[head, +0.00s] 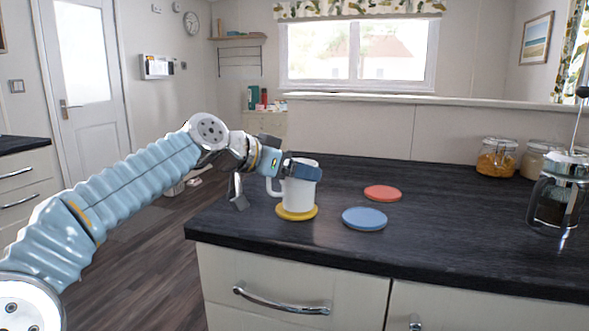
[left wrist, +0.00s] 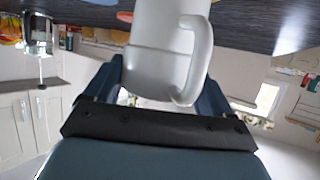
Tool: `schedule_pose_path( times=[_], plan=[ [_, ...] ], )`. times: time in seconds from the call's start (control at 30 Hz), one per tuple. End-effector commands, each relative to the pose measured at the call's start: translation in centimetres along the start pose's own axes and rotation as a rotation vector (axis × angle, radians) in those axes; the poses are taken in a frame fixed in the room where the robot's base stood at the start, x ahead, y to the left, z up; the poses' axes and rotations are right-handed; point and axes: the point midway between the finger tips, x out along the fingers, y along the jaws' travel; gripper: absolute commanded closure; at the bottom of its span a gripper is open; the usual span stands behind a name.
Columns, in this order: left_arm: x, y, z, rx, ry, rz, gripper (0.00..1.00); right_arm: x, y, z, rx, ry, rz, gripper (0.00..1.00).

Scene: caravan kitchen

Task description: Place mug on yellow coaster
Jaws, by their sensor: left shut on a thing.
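The white mug (head: 299,190) is upright over the yellow coaster (head: 283,214) near the counter's left front edge. Its base is on or just above the coaster; I cannot tell whether they touch. My left gripper (head: 299,169) is shut on the mug's upper body, coming from the left. The mug's handle points left in the head view. In the left wrist view, the mug (left wrist: 155,45) fills the space between the two fingers, with its handle to the right. The yellow coaster is not clearly seen there. My right gripper is not in view.
A blue coaster (head: 364,219) and a red coaster (head: 382,193) lie to the right of the mug. A French press (head: 559,200) and glass jars (head: 497,158) stand at the right. The dark counter (head: 450,220) between is clear.

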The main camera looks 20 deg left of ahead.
Motion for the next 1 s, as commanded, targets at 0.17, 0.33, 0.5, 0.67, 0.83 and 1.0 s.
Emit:
schedule_pose_path(
  times=[0.17, 0.33, 0.5, 0.67, 0.83, 1.0],
  plan=[
    [0.1, 0.0, 0.1, 0.0, 0.0, 0.0, 0.0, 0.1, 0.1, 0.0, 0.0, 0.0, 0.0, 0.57],
    [0.0, 0.0, 0.1, 0.0, 0.0, 0.0, 0.0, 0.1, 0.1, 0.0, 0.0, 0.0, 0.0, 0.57],
    [-0.9, -0.1, 0.0, -0.001, 0.002, -0.003, 0.0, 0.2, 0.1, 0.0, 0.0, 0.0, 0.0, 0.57],
    [-4.2, -0.1, 0.1, 0.001, 0.003, -0.006, 0.0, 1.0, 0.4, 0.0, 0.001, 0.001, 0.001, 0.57],
    [-8.2, -0.1, 0.0, 0.001, 0.002, -0.005, 0.0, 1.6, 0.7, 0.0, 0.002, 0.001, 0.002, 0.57],
    [-11.0, -0.1, 0.0, -0.001, 0.001, -0.002, 0.0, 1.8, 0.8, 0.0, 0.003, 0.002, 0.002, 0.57]
  ],
)
